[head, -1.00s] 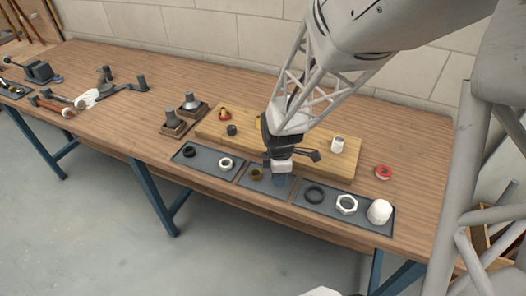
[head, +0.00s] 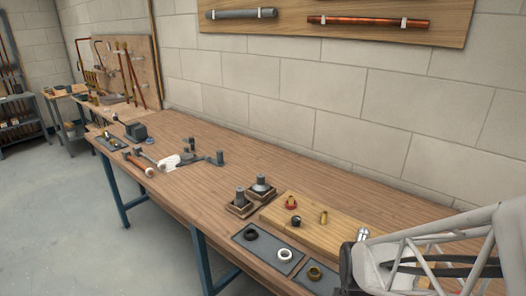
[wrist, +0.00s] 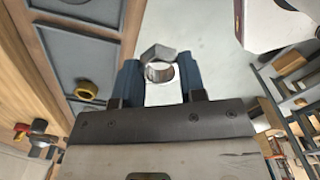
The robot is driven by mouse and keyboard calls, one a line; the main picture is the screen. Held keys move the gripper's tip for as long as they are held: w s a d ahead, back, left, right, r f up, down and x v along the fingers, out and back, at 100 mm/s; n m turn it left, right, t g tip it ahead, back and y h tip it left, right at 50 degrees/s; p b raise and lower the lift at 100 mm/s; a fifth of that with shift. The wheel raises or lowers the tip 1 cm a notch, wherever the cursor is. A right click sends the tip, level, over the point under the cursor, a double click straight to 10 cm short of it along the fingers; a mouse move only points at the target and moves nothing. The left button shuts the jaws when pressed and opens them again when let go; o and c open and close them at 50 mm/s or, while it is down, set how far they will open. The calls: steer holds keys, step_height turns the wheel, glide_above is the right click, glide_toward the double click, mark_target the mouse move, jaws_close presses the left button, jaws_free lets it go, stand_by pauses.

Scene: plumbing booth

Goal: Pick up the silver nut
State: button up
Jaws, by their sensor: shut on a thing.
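My gripper (wrist: 160,78) is seen from behind in the wrist view, with a blue finger on each side. It is shut on the silver nut (wrist: 158,53), a shiny ring with flat outer faces held between the fingertips. Behind the nut is grey floor, with the bench to the left. In the head view my arm reaches in from the right edge; I cannot make out the fingertips or the nut there.
A brass ring (head: 314,273) lies in a dark tray (head: 298,281); it also shows in the wrist view (wrist: 87,90). Left of it, another tray holds a white ring (head: 285,254) and a black ring (head: 250,235). A wooden board (head: 305,222) with small fittings lies behind.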

steer(key=shift+s+a+r, duration=0.1)
steer(key=shift+s+a, duration=0.05)
steer(key=shift+s, duration=0.7)
steer(key=shift+s+a+r, duration=0.1)
steer(key=shift+s+a, duration=0.05)
steer(key=shift+s, duration=0.7)
steer(key=shift+w, duration=0.1)
step_height(320, 180, up, 8)
glide_above(291, 197)
steer(key=shift+w+d+r, duration=0.1)
steer(key=shift+w+r, duration=0.05)
steer(key=shift+f, duration=0.5)
steer(key=shift+f, duration=2.9)
